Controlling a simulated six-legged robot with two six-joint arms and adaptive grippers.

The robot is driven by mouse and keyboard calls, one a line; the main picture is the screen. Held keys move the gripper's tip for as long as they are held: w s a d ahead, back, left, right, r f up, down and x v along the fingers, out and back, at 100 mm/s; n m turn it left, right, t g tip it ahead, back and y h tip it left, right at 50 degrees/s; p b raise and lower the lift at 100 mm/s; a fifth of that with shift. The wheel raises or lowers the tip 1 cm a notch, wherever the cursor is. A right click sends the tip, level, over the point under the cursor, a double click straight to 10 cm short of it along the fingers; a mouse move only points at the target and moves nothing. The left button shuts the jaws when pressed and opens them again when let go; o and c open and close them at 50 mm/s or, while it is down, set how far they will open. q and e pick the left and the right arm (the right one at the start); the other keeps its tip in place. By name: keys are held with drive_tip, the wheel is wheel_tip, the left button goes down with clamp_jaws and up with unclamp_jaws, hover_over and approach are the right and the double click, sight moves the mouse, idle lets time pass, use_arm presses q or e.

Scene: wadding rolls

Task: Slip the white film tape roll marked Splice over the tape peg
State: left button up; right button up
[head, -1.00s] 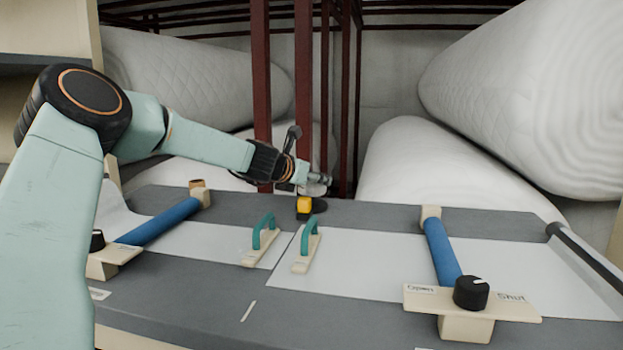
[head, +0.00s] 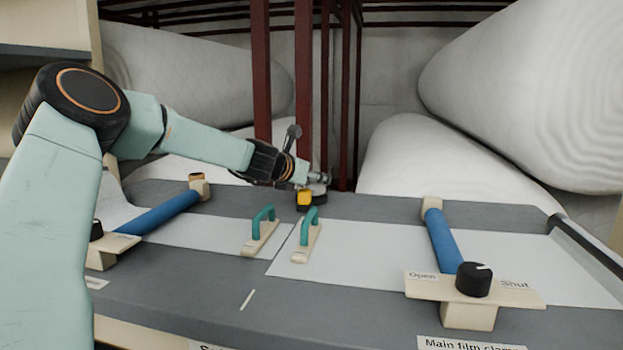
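My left gripper (head: 318,180) reaches in from the left to the back edge of the grey table. It is just above a small stand with a yellow block (head: 304,198) and a dark round base (head: 320,204). A pale, whitish round piece (head: 317,190), which looks like the film tape roll, shows directly under the fingers, low over the dark base. Its Splice mark cannot be read. The tape peg cannot be made out, and I cannot tell whether the roll is around it. The fingers are too small to tell open from shut. My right gripper is not in view.
Two green handles (head: 310,228) stand on white film at mid-table. Blue clamp bars (head: 441,241) lie at left and right, with a black knob (head: 473,279) on the right one. Red posts (head: 304,90) and large white rolls (head: 430,150) stand behind. The table front is clear.

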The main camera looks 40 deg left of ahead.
use_arm(q)
drive_tip(key=shift+f+b, duration=0.6)
drive_tip(key=shift+b, duration=0.05)
idle(0.8)
drive_tip(key=o, duration=0.9)
drive_tip(key=shift+r, duration=0.1)
drive_tip(key=shift+c, duration=0.2)
